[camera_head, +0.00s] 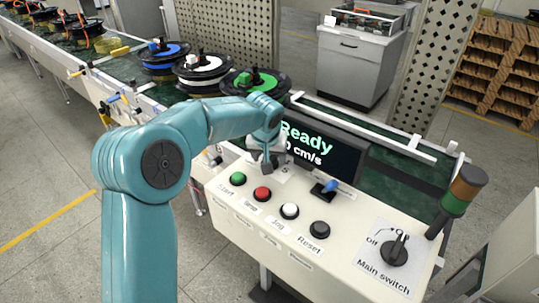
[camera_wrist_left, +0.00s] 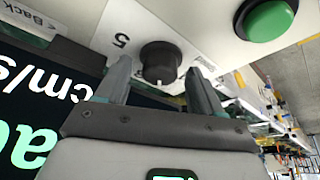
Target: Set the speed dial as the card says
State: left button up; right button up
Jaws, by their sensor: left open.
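My left gripper (camera_head: 268,166) is over the control panel in front of the display, open and pointing down. In the left wrist view, the black speed dial (camera_wrist_left: 160,62) lies between the spread fingertips of the gripper (camera_wrist_left: 158,78). The dial has a pale pointer mark and a "5" printed beside it. I cannot tell whether the fingers touch it. In the head view the dial is mostly hidden by the gripper. The display (camera_head: 322,150) reads "Ready" and 0 cm/s. I cannot make out a card with a speed on it. My right gripper is not in view.
The panel has a green start button (camera_head: 237,178), a red button (camera_head: 262,194), a white jog button (camera_head: 289,210) and a black reset button (camera_head: 320,228).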

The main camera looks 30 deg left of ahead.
pick_arm(q)
jog(key=shift+w+a+f, duration=0.1)
jog(key=shift+w+f, duration=0.05)
jog(key=c, duration=1.1)
jog(key=shift+o, duration=0.2)
jog(key=shift+m, duration=0.3)
jog(key=m+h+p, duration=0.1)
jog(key=m, duration=0.1)
jog(key=m+p, duration=0.1)
jog(key=m, duration=0.1)
jog(key=shift+a+r+h+p, duration=0.15)
jog(key=shift+r+h+p, duration=0.05)
jog(key=shift+h+p, duration=0.2)
jog(key=shift+f+m+h+p, duration=0.1)
jog(key=shift+m+h+p, duration=0.45)
jog(key=shift+m, duration=0.95)
jog(key=o, duration=1.1)
jog(key=shift+c, duration=0.2)
